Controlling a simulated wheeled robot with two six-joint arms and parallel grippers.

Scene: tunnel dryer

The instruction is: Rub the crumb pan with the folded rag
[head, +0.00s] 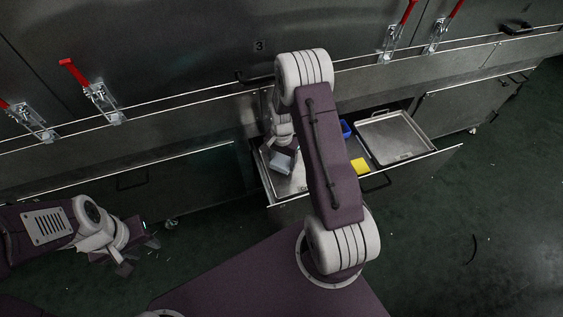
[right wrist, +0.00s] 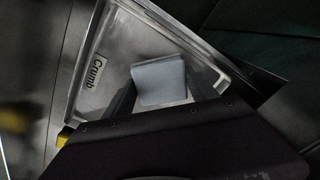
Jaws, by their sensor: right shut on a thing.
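The crumb pan (head: 288,186) is a shallow metal pan in the left part of an open drawer; my right arm hides much of it. In the right wrist view its floor (right wrist: 105,95) and a "Crumb" label show. The folded rag (head: 282,162) is a grey-blue pad, also seen in the right wrist view (right wrist: 160,82). My right gripper (right wrist: 163,90) is shut on the rag over the pan; I cannot tell whether the rag touches the pan floor. My left gripper (head: 122,262) is low at the left, away from the drawer; its jaw opening is unclear.
The open drawer (head: 420,167) also holds a second metal tray (head: 392,136), a yellow item (head: 360,166) and a blue item (head: 346,129). Red-handled clamps (head: 75,72) and a long rail line the dryer front above.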

